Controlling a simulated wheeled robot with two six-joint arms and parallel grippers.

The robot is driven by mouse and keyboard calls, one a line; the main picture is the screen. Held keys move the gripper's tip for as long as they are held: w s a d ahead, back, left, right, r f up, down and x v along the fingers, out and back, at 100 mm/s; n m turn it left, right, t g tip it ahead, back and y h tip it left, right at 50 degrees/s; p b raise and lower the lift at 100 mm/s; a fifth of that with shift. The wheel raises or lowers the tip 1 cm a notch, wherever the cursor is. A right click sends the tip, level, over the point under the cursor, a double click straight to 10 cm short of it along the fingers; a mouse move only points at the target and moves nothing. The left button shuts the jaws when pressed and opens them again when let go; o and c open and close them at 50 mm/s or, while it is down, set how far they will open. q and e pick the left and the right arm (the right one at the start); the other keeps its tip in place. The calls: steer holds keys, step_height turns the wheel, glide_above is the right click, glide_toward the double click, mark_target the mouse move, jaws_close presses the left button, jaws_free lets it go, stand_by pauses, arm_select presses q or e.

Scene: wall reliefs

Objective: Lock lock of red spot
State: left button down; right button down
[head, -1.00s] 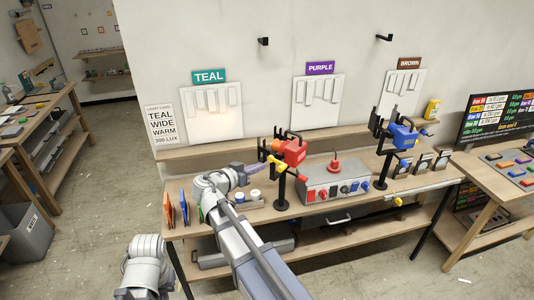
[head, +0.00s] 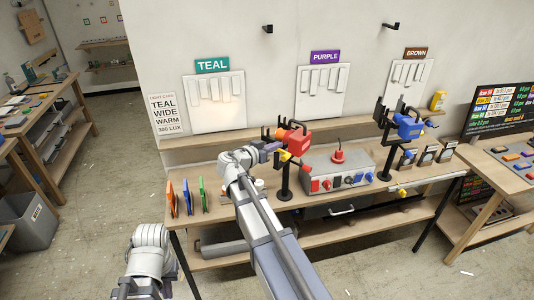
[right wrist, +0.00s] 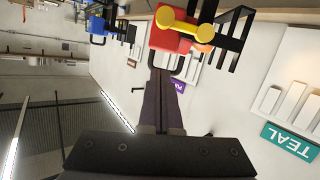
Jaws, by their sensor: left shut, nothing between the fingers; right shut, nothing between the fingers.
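The red spot (head: 293,137) is a red lamp with black barn-door flaps on a black stand on the workbench. Its yellow lock knob (head: 284,156) shows at its lower left, partly hidden by my gripper. My right gripper (head: 271,147) is shut and empty, close to the left side of the red spot. In the right wrist view, the shut dark fingers (right wrist: 162,75) point at the red spot (right wrist: 168,42), near a black loop at its edge. The yellow knob (right wrist: 180,26) lies in front of the red body. I cannot tell whether the fingers touch it. My left arm shows, its gripper not.
A grey control box (head: 335,175) with a red plug stands right of the red spot's stand. A blue spot (head: 408,126) stands further right. Orange and green panels (head: 186,196) stand at the bench's left end. A TEAL sign (head: 212,65) hangs on the wall.

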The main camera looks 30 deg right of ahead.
mark_target(280, 150)
steer(key=shift+w+d+f+b, duration=0.1)
steer(key=shift+d+f+b, duration=0.3)
steer(key=shift+f+b, duration=0.35)
steer(key=shift+w+d+f+b, duration=0.1)
steer(key=shift+d+f+b, duration=0.25)
steer(key=shift+f+b, duration=0.4)
steer(key=shift+d+f+b, duration=0.4)
steer(key=shift+f+b, duration=0.2)
steer(key=shift+f, duration=0.2)
